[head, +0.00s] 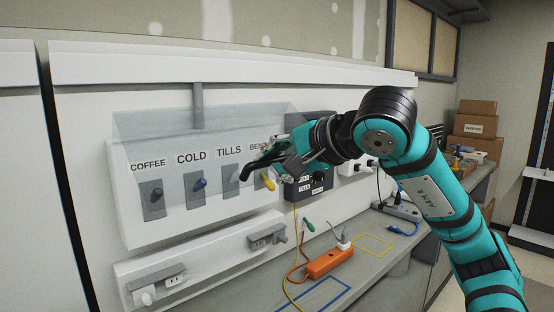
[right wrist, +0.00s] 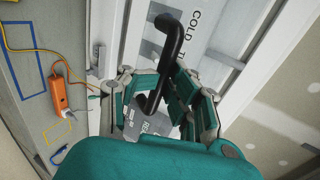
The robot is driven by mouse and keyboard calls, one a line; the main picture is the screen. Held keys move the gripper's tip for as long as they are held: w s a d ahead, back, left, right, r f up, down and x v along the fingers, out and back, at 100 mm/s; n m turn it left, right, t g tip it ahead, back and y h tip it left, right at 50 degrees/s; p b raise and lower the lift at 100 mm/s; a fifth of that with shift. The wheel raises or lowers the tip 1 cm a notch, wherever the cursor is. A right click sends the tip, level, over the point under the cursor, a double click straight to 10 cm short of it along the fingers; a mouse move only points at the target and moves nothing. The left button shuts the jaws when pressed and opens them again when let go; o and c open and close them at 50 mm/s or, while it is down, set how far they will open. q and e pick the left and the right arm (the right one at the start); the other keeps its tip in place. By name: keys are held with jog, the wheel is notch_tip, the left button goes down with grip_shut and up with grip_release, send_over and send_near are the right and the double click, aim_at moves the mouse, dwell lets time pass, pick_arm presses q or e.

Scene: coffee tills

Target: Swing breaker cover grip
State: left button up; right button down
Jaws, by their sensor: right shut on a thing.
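The clear breaker cover (head: 150,125) hangs in front of a white panel (head: 125,215) with switches labelled COFFEE, COLD, TILLS and one partly hidden label starting BEN. The cover's black bent grip (head: 258,170) is at its right side; it also shows in the right wrist view (right wrist: 171,45). My right gripper (head: 284,162) is shut on this grip, its teal and grey fingers at either side of the bar in the right wrist view. Gripper and arm hide part of the cover's right side. How far the cover is swung is hard to tell. My left gripper is not in view.
Below, an orange power strip (head: 328,262) with cables lies on the grey counter (head: 375,282) near blue and yellow outlines. A dark box (head: 318,190) is on the wall behind my gripper. Outlets (head: 175,281) line the wall below the panel. Cartons (head: 475,128) stand far right.

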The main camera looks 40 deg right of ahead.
jog(key=f+b, duration=0.1)
jog(key=w+f+b, duration=0.1)
jog(key=f+b, duration=0.2)
jog(key=f, duration=0.1)
jog(key=shift+w+f, duration=0.2)
jog(key=shift+w, duration=0.1)
jog(key=c, duration=1)
grip_release()
jog(key=shift+w, duration=0.1)
jog(key=a+v, duration=0.1)
jog(key=v, duration=1.1)
jog(key=shift+d, duration=0.4)
